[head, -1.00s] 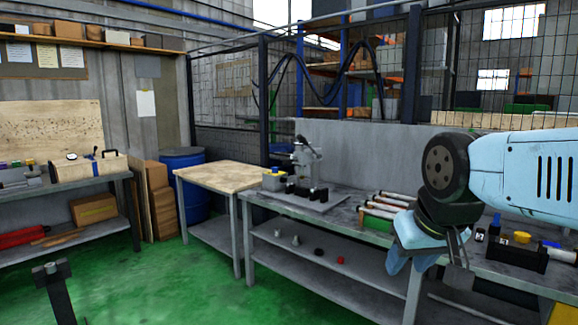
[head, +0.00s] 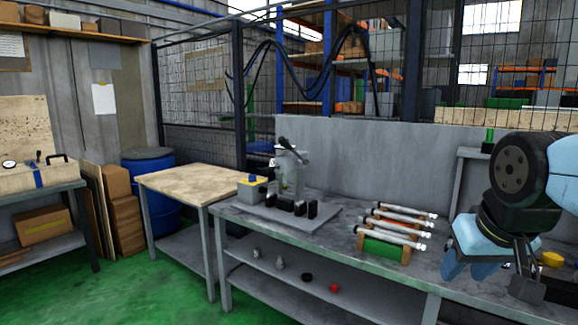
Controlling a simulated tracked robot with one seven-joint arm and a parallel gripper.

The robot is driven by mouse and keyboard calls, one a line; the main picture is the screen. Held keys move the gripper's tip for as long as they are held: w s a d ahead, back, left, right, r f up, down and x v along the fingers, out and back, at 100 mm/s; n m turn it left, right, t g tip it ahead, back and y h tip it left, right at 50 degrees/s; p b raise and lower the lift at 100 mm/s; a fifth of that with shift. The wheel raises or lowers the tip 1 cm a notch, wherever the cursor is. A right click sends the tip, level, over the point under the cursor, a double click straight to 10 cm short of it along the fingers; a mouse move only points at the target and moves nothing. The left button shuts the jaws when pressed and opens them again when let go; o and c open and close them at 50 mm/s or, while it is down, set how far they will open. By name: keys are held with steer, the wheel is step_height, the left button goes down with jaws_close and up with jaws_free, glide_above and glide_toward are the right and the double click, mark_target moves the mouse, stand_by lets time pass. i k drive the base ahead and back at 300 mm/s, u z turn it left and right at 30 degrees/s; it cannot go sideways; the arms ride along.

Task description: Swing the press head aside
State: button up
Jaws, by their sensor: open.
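The press (head: 290,172) is a small grey upright unit with a dark lever on top. It stands on a flat base plate (head: 262,211) at the left end of the grey metal workbench (head: 350,226). Several black blocks sit at its front. A yellow-topped box (head: 252,188) is beside it on the left. My gripper (head: 525,285) hangs at the right edge of the head view, open and seemingly empty, well to the right of the press and apart from it.
A rack of several rollers (head: 395,230) with a green block lies on the bench between the press and my gripper. A wood-topped table (head: 190,181) adjoins the bench on the left. A blue drum (head: 150,180) and cardboard boxes stand behind it. Green floor is open at lower left.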

mark_target(289, 164)
steer(key=u, duration=0.2)
steer(key=i, duration=1.2)
steer(key=u, duration=0.6)
